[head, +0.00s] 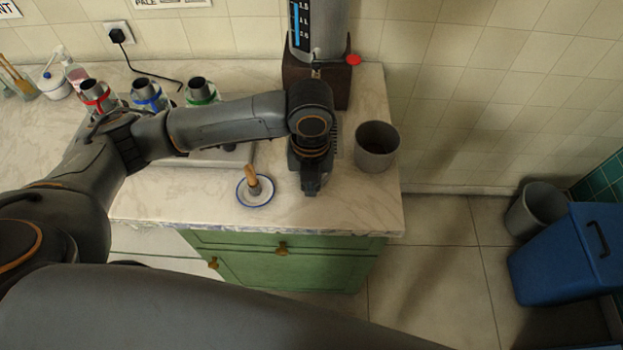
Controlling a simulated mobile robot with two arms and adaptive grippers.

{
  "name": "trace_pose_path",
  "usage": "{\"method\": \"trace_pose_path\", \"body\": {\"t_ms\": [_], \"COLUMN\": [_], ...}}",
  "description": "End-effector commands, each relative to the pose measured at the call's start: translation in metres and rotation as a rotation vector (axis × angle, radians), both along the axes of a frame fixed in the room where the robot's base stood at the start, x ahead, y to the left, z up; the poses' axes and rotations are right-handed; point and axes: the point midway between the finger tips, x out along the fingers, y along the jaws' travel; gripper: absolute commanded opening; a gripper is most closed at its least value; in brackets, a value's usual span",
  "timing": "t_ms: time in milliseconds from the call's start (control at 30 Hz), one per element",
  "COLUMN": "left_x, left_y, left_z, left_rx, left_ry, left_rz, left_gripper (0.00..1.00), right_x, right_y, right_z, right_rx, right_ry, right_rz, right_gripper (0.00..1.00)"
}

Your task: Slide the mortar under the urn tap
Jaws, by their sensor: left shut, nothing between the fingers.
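The mortar is a grey round cup (376,150), upright and seemingly empty, near the counter's right edge. The urn (318,28) is a tall metal cylinder with a blue level scale, on a dark block at the back. Its tap (316,70) points down at the front, with a red knob to the right. The mortar stands in front and to the right of the tap. My left gripper (311,190) points down, shut and empty, left of the mortar with a gap between. My left arm hides the counter below the tap. My right gripper is not in view.
A blue-rimmed saucer (244,197) holding a wooden-handled tool (253,181) lies left of my gripper. Several metal pots with coloured bands stand on a tray (205,157) behind my arm. The counter's front and right edges (399,205) are close to the mortar.

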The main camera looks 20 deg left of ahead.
Motion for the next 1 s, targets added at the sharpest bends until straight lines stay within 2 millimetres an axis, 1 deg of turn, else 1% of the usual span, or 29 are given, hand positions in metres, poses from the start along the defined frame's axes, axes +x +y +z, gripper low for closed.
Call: {"method": "trace_pose_path", "body": {"t_ms": [33,100,333,433,600,733,1000], "left_x": [-0.001,-0.002,-0.001,0.018,0.033,0.038,0.038], "left_y": [0.0,0.0,0.0,0.005,0.009,0.011,0.011], "left_z": [-0.011,-0.026,-0.074,-0.071,-0.072,-0.073,-0.073], "left_rx": [0.001,0.001,0.001,0.001,0.0,0.0,-0.001], "left_ry": [0.007,0.006,0.004,-0.003,-0.002,-0.002,-0.002], "left_rz": [0.004,0.003,0.003,0.006,0.003,0.002,0.002], "left_gripper": [0.0,0.0,0.0,0.0,0.0,0.0,0.0], "right_x": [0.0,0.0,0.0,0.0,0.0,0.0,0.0], "right_y": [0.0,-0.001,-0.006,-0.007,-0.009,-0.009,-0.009], "right_z": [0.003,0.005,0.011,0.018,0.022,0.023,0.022], "right_rx": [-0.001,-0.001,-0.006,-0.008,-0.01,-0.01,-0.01], "right_ry": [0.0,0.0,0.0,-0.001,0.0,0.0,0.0], "right_rz": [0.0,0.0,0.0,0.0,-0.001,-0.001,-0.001], "right_gripper": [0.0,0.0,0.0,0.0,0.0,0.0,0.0]}}
